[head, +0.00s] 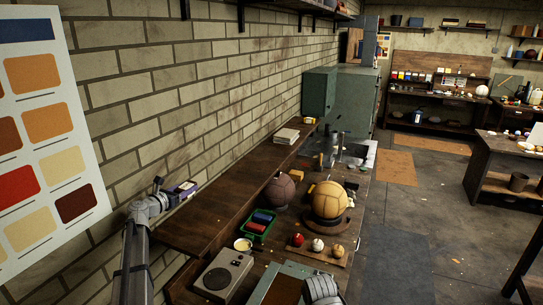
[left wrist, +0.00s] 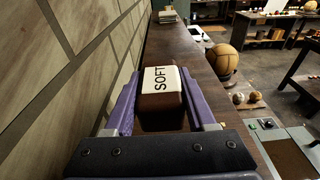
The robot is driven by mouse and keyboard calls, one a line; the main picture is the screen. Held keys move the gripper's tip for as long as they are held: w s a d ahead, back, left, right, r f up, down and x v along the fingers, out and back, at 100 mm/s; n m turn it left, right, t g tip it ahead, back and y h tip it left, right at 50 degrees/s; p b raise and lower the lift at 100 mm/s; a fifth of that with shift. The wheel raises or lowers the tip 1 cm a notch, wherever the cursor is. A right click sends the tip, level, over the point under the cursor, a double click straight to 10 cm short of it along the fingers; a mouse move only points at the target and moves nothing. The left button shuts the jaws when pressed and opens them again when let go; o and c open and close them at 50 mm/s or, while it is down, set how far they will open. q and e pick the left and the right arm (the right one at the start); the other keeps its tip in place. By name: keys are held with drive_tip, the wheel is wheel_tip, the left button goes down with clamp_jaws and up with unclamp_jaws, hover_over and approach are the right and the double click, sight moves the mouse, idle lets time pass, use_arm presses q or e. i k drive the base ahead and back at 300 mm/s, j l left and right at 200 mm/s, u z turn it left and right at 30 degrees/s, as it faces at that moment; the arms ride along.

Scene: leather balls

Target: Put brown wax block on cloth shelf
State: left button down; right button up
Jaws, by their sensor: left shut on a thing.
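My left gripper (head: 186,188) is over the near end of the long dark wooden shelf (head: 238,182) along the brick wall. In the left wrist view its purple fingers are shut around the brown wax block (left wrist: 162,103), which has a white label reading "SOFT". The block lies between the fingers, low over the shelf or touching it; I cannot tell which. A stack of pale folded cloths (head: 287,136) lies at the far part of this shelf and also shows in the left wrist view (left wrist: 168,16).
The shelf between the block and the cloths is bare. The workbench below holds a tan ball (head: 329,199), a dark brown ball (head: 280,190), a green tray (head: 258,222), a grey radio-like box (head: 223,276) and several small balls. The brick wall (head: 190,90) is close on the left.

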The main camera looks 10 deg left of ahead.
sight(243, 192)
drive_tip(key=i+l, duration=0.7)
drive_tip(key=l, duration=0.1)
